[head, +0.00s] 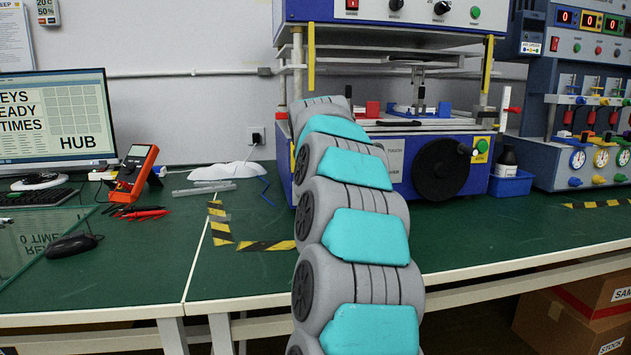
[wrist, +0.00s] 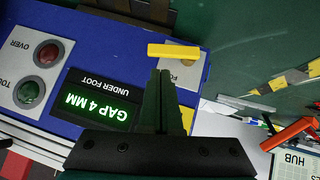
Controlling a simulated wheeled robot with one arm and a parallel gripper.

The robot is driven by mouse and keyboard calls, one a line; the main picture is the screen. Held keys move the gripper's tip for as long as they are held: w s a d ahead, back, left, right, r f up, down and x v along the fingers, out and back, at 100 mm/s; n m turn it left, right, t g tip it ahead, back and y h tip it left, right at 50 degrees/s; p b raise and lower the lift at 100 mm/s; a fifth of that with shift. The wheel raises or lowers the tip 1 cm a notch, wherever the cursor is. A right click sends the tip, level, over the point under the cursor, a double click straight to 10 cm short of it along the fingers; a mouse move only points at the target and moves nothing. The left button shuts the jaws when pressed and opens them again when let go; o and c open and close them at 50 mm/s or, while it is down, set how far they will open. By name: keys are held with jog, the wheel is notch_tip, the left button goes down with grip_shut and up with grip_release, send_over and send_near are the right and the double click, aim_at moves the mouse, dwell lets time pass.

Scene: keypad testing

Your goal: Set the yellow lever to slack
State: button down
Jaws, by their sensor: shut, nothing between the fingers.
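The yellow lever (wrist: 173,51) shows in the wrist view as a short bar lying crosswise near the edge of a blue panel (wrist: 105,30). A pale label beneath it is partly covered, and I cannot read the lever's setting. My gripper (wrist: 164,73) is shut and empty, its dark fingertips just short of the bar; I cannot tell if they touch it. The panel's display (wrist: 98,104) reads "GAP 4 MM" upside down, under the words "UNDER FOOT". In the head view my arm hides the gripper and the lever at the blue press machine (head: 440,20).
Red (wrist: 48,53) and green (wrist: 29,93) round buttons or lamps sit on the panel. A monitor (head: 52,120) and orange multimeter (head: 133,170) stand left on the green bench (head: 430,240). A gauge station (head: 580,110) stands right. Striped tape (head: 268,246) marks the bench.

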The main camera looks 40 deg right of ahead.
jog(key=w+r+v, duration=0.1)
jog(key=w+v, duration=0.1)
jog(key=v, duration=1.1)
jog(key=shift+d+r+p, duration=0.15)
jog(key=shift+r+p, duration=0.15)
jog(key=shift+r, duration=0.05)
